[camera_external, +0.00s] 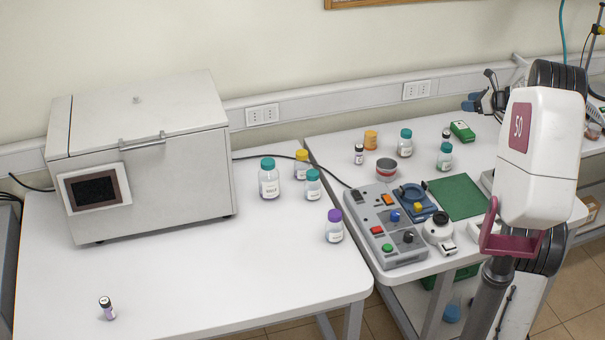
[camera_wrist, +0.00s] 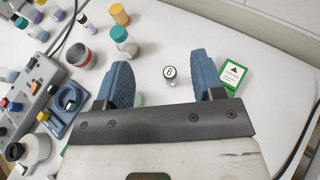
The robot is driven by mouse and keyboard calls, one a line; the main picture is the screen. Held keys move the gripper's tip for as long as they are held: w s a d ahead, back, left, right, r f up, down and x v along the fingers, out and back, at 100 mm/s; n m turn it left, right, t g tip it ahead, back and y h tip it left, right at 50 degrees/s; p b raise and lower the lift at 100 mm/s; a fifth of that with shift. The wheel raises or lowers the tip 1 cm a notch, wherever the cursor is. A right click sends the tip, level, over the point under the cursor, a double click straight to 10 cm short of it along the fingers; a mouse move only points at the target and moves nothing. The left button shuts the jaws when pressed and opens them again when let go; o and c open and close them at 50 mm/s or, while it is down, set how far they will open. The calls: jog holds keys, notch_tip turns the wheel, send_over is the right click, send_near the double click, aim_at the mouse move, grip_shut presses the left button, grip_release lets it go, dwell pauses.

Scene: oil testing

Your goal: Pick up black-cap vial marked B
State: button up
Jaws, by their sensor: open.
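A small vial marked B (camera_wrist: 169,73) stands upright on the table in the wrist view, its round white top ringed by a dark cap. It lies between and beyond my finger tips, untouched. In the external view the small dark-capped vial (camera_external: 446,136) beside the green box matches it. My gripper (camera_wrist: 162,62) is open and empty, with one blue finger on each side. In the external view my gripper (camera_external: 486,98) is above the right table, partly hidden by my arm. Another black-cap vial (camera_external: 359,154) stands further left, also in the wrist view (camera_wrist: 87,23).
A green box (camera_external: 463,131) sits close right of the vial, also in the wrist view (camera_wrist: 233,75). Teal-capped bottles (camera_external: 445,156) (camera_external: 405,143) stand nearby; one is mostly hidden behind my left finger in the wrist view. A control panel (camera_external: 385,225) is left.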

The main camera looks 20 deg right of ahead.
send_near(434, 136)
jog(key=shift+w+a+f, duration=0.75)
jog(key=shift+w+f, duration=0.1)
jog(key=shift+w, duration=0.1)
jog(key=shift+x, duration=1.15)
jog(key=shift+w+a+f, duration=0.1)
jog(key=shift+a, duration=0.05)
jog(key=shift+x, duration=2.5)
jog(key=shift+c, duration=0.3)
jog(key=c, duration=0.9)
